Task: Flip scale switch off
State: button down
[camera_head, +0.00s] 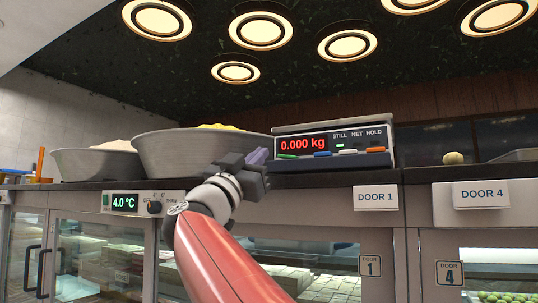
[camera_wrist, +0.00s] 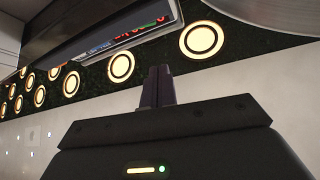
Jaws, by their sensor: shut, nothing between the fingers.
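The scale (camera_head: 333,140) stands on the dark counter with a flat metal pan on top. Its red display reads 0.000 kg, and a green light shows beside STILL. Coloured keys line its lower front; I cannot tell which part is the power switch. My gripper (camera_head: 258,157) is in front of the counter edge, left of the scale's lower left corner, fingers together and empty. It hides a little of the metal bowl behind it. In the wrist view the shut fingers (camera_wrist: 157,88) point up, and the scale's tilted front (camera_wrist: 125,32) with red digits shows beyond them.
Two metal bowls, one large (camera_head: 180,152) and one at the far left (camera_head: 90,164), stand left of the scale. A 4.0 °C control panel (camera_head: 141,203) and glass fridge doors are below. Door signs (camera_head: 376,198) stick out on the counter front. A small round sweet (camera_head: 453,158) sits at right.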

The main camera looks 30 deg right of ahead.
aim_at(288, 157)
jog(key=shift+d+r, duration=0.1)
jog(key=p+x, duration=0.4)
jog(key=x, duration=0.6)
jog(key=f+b, duration=0.2)
jog(key=f, duration=0.2)
jog(key=shift+w+a+f+b, duration=0.1)
jog(key=shift+w+a+b, duration=0.25)
jog(key=shift+b, duration=0.05)
